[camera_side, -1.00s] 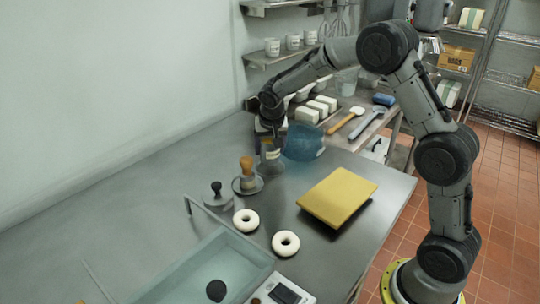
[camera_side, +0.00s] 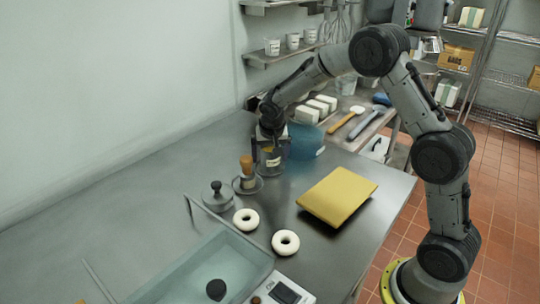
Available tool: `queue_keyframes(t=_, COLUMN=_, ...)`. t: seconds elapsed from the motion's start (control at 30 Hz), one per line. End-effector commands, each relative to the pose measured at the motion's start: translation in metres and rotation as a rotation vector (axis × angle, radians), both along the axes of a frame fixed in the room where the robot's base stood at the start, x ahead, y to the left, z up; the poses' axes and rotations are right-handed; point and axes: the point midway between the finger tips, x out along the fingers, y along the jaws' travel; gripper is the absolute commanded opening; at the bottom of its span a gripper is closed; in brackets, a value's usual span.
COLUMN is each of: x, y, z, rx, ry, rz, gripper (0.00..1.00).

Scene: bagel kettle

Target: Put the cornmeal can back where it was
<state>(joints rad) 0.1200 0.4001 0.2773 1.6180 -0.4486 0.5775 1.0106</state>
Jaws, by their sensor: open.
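The cornmeal can appears to be the small can (camera_side: 271,160) with a pale label, standing on the metal counter beside a translucent blue tub. My gripper (camera_side: 269,140) is open right above it, pointing down, with its fingers around or just over the can's top; I cannot tell which. The gripper and wrist hide part of the can. The label cannot be read.
The translucent blue tub (camera_side: 305,141) stands close to the right of the can. A wooden-handled tool (camera_side: 246,172) and a lidded metal pot (camera_side: 216,194) stand in front. Two bagels (camera_side: 286,242), a yellow board (camera_side: 338,195) and a water basin (camera_side: 215,268) lie nearer. The left counter is clear.

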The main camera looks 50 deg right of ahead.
Motion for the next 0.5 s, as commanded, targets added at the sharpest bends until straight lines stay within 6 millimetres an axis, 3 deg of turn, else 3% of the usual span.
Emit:
queue_keyframes(t=0.23, x=-0.003, y=0.004, z=0.016, rx=-0.001, ry=-0.003, rz=0.002, gripper=1.00)
queue_keyframes(t=0.5, x=-0.017, y=0.019, z=0.066, rx=0.000, ry=-0.005, rz=0.002, gripper=1.00)
